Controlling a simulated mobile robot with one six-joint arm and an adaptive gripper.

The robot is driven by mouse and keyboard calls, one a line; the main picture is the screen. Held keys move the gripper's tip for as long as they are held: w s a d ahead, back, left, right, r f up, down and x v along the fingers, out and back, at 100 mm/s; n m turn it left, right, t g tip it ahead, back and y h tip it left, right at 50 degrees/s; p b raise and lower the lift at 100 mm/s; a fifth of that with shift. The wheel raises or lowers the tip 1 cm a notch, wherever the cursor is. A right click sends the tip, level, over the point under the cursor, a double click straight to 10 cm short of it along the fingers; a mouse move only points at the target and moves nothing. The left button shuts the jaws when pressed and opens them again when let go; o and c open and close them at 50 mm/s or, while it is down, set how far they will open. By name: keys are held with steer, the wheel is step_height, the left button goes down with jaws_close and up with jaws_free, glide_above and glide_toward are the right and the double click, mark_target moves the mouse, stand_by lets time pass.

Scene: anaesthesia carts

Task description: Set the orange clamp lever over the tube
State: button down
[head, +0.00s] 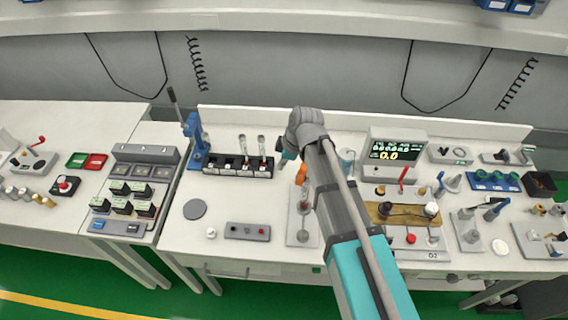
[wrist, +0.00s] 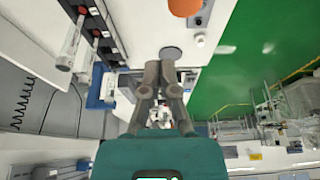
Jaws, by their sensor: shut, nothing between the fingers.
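The orange clamp lever (head: 301,174) stands up at the back of a pale plate (head: 300,236) in the middle of the bench. Part of an orange piece, probably the same lever, shows at the top edge of the wrist view (wrist: 185,7). My gripper (head: 284,160) is just left of and behind the lever, apart from it. Its fingers (wrist: 160,70) are together with nothing between them. I cannot make out the tube clearly; my arm covers the area right of the plate.
A rack with upright glass tubes (head: 238,166) and a blue press (head: 195,140) stand to the left. A display box (head: 392,150) and other fixtures crowd the right. A grey disc (head: 195,209) and small control box (head: 248,231) lie left of the plate, with bare bench around them.

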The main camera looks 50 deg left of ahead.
steer(key=p+v, duration=0.7)
steer(key=v, duration=0.1)
stand_by(0.4)
steer(key=shift+w+d, duration=0.1)
stand_by(0.5)
steer(key=w+d+f+m+t+b, duration=0.1)
steer(key=w+d+f+m+b, duration=0.3)
steer(key=d, duration=0.6)
steer(key=w+d+f+m+b, duration=0.2)
steer(key=w+d+m, duration=0.3)
steer(key=w+d, duration=0.3)
steer(key=w+d+f+m+t+b, duration=0.1)
steer(key=w+d+f+m+b, duration=0.25)
steer(key=d, duration=0.75)
steer(key=d+f+m+h+b, duration=0.1)
steer(key=d+m, duration=0.3)
steer(key=d, duration=0.5)
steer(key=d+f+m+h+b, duration=0.1)
steer(key=d+f+m+b, duration=0.2)
steer(key=d, duration=0.7)
steer(key=d+f+m+b, duration=0.2)
steer(key=d+m, duration=0.4)
steer(key=d, duration=0.3)
steer(key=shift+s+d+f+m+h+b, duration=0.15)
steer(key=shift+d+f+m+h+b, duration=0.2)
steer(key=shift+f, duration=0.45)
steer(key=shift+a, duration=0.15)
